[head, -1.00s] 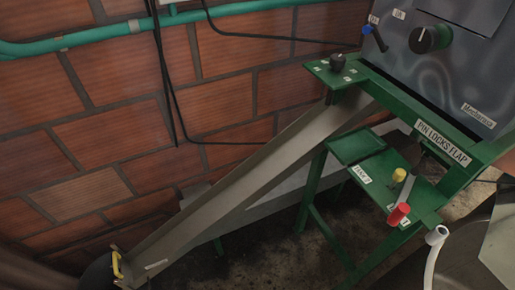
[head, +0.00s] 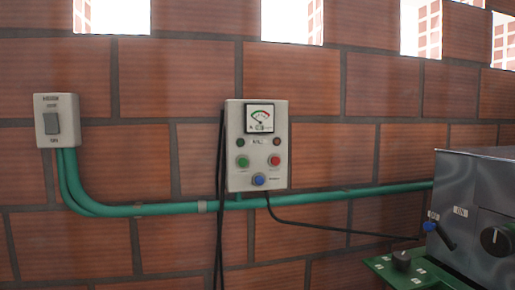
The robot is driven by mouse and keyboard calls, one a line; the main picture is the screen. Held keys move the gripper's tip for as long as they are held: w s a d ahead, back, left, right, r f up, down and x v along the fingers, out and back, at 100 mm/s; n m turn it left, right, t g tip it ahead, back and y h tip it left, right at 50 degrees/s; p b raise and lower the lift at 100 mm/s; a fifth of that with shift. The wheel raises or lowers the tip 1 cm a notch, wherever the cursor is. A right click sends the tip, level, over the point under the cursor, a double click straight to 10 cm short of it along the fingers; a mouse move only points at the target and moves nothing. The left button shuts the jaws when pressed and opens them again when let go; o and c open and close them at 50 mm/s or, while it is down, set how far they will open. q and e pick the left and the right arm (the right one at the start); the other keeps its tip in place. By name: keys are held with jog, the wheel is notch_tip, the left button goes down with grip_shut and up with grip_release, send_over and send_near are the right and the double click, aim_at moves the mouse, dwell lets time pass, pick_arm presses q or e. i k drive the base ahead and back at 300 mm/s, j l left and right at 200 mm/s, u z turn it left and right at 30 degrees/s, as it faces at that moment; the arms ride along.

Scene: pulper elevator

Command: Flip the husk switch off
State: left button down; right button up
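A pale wall switch box with a grey rocker (head: 51,123) is on the brick wall at the far left of the head view. Its small label is too blurred to read surely, so I cannot tell whether it is the husk switch. A pale control box (head: 257,146) with a gauge, green and red buttons and a blue knob hangs on the wall in the middle. Neither of my grippers shows in the head view.
A green pipe (head: 330,194) runs along the wall below both boxes. Dark cables (head: 219,220) hang from the middle box.

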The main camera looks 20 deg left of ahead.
aim_at(50, 120)
jog(key=u, duration=1.9)
